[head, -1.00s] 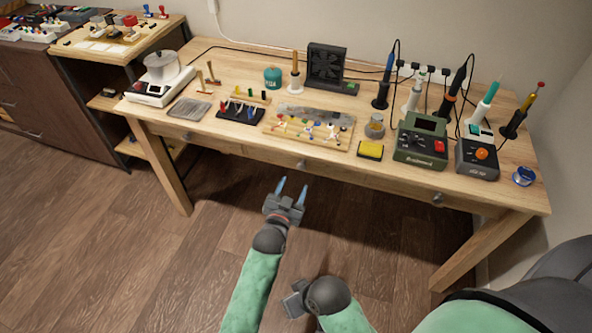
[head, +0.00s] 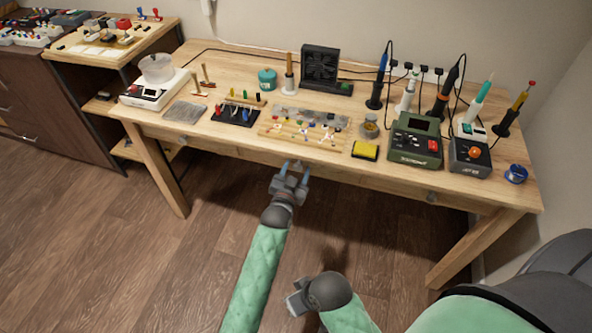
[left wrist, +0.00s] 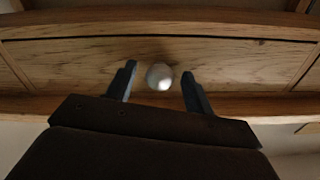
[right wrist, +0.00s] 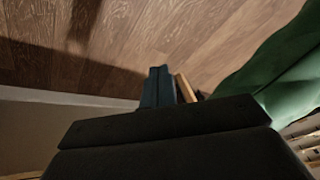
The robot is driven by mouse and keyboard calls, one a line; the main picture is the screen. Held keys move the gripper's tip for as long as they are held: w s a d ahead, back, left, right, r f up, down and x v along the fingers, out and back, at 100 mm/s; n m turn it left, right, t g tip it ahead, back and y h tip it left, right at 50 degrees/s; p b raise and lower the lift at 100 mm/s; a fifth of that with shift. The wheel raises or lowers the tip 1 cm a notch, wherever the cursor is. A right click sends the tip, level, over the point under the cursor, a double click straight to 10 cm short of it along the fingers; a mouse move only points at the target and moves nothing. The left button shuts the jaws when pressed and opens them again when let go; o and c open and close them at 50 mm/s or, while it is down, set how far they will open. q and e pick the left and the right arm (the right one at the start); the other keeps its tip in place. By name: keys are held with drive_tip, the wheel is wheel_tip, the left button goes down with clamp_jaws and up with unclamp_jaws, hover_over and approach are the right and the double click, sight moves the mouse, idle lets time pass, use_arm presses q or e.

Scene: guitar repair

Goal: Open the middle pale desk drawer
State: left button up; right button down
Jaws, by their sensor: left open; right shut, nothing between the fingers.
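The middle pale drawer front (left wrist: 220,58) fills the left wrist view, closed in the desk frame. Its round silver knob (left wrist: 159,76) sits between the open fingers of my left gripper (left wrist: 159,82), with a gap on each side. In the head view my left gripper (head: 291,168) is at the front of the desk (head: 235,139), its fingertips at the middle drawer and hiding most of the knob. My right gripper (head: 295,298) hangs low over the floor, away from the desk; its fingers (right wrist: 157,88) are together and empty in the right wrist view.
Another knob (head: 431,197) shows on the right drawer. The desktop carries a green soldering station (head: 414,144), a yellow sponge (head: 365,150), a parts board (head: 300,127) and several tools. The wooden floor (head: 385,235) in front is clear.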

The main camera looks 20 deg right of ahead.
use_arm(q)
clamp_jaws()
drive_tip(key=shift+s, duration=0.1)
